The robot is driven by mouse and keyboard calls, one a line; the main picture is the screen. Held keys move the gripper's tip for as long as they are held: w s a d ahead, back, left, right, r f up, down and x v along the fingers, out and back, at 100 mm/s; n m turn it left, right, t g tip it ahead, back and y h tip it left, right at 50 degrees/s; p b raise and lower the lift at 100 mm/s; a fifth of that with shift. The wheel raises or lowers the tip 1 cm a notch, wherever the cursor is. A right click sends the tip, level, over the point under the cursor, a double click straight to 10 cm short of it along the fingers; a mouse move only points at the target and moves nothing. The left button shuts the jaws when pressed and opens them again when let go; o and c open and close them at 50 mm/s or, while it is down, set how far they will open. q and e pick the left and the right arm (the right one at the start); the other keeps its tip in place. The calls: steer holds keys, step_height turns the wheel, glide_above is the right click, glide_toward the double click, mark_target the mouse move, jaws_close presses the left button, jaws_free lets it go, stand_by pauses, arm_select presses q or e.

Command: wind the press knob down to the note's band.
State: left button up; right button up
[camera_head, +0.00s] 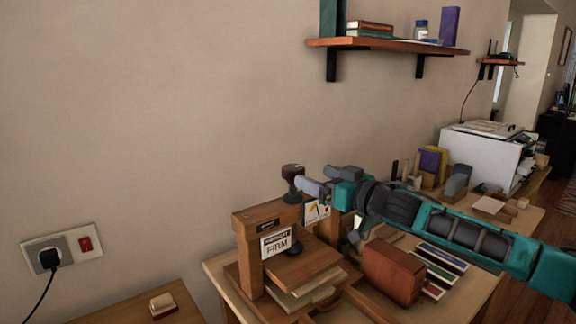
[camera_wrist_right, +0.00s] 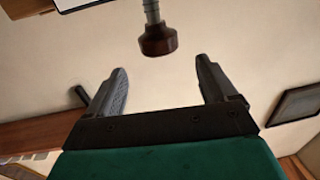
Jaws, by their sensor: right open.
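The book press (camera_head: 245,235) is a wooden frame on the table, with a dark brown knob (camera_head: 292,171) on top of its screw. A white note (camera_head: 277,243) on its front reads "FIRM" under a smaller dark line. A card with a coloured dial (camera_head: 315,212) is partly hidden behind my right gripper. My right gripper (camera_head: 312,187) is beside the knob at about its height. In the right wrist view the knob (camera_wrist_right: 157,42) shows just beyond the open fingertips (camera_wrist_right: 161,66), between their lines, with nothing held. My left gripper is out of view.
A reddish-brown block (camera_head: 393,272) and several coloured strips (camera_head: 440,262) lie right of the press under my right arm. A wall shelf (camera_head: 400,45) hangs above. A socket (camera_head: 55,250) is at the left. The wall area above the knob is clear.

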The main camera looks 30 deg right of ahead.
mark_target(291, 165)
steer(key=w+p, duration=0.1)
steer(key=w, duration=0.2)
steer(key=w+a, duration=0.1)
steer(key=w, duration=0.2)
steer(key=w+p, duration=0.1)
steer(key=w, duration=0.2)
steer(key=shift+a+r+p, duration=0.1)
steer(key=shift+a+p, duration=0.2)
steer(key=shift+p, duration=0.05)
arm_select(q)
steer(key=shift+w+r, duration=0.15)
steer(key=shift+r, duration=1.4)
arm_select(e)
steer(key=shift+w+a, duration=0.1)
steer(key=shift+w, duration=0.6)
steer(key=shift+c, duration=0.4)
